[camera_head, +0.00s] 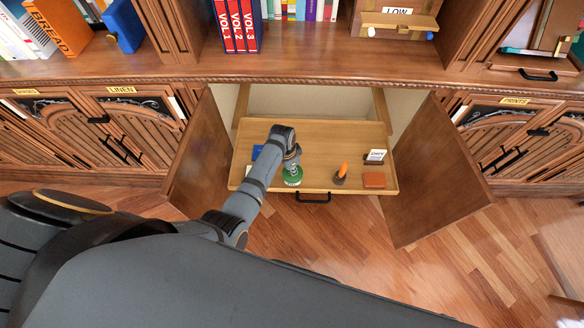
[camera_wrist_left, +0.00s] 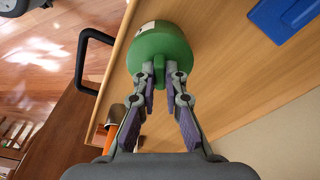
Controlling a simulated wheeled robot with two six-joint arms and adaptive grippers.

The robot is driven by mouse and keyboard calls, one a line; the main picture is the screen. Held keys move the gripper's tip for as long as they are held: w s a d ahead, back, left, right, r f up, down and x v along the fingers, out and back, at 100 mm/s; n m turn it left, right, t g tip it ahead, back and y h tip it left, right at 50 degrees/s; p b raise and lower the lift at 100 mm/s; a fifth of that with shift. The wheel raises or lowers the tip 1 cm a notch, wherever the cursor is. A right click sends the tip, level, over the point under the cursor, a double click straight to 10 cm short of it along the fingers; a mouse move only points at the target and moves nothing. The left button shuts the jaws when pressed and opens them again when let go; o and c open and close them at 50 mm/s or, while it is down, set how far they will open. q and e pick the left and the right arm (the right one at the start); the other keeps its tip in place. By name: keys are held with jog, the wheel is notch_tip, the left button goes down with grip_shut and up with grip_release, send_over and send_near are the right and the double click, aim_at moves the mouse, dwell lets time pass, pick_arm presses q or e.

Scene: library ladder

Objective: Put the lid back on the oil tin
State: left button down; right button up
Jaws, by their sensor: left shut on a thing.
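My left gripper (camera_head: 291,163) is over the pulled-out wooden drawer (camera_head: 330,145), near its front edge. In the left wrist view its fingertips (camera_wrist_left: 160,76) are shut on a narrow green knob of a round green lid (camera_wrist_left: 163,45). The head view shows green with a pale label, the oil tin (camera_head: 292,180), right below the gripper. A pale patch also shows beside the green in the wrist view. The lid looks to be over the tin, but whether it is seated or just above cannot be told. My right gripper is not in view.
In the drawer are an orange-handled tool (camera_head: 342,171), a reddish-brown block (camera_head: 374,180), a "DRY" card (camera_head: 377,155) and a blue object (camera_head: 257,152). Open cabinet doors flank the drawer, left (camera_head: 199,155) and right (camera_head: 432,180). A black handle (camera_head: 314,198) is on its front.

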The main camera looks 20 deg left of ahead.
pick_arm(q)
jog(key=shift+r+p, duration=0.1)
jog(key=shift+p, duration=0.65)
dwell(0.9)
jog(key=shift+f, duration=0.25)
dwell(0.7)
jog(key=shift+p, duration=0.4)
dwell(0.4)
jog(key=c, duration=1.3)
grip_release()
jog(key=shift+c, duration=0.2)
jog(key=o, duration=0.5)
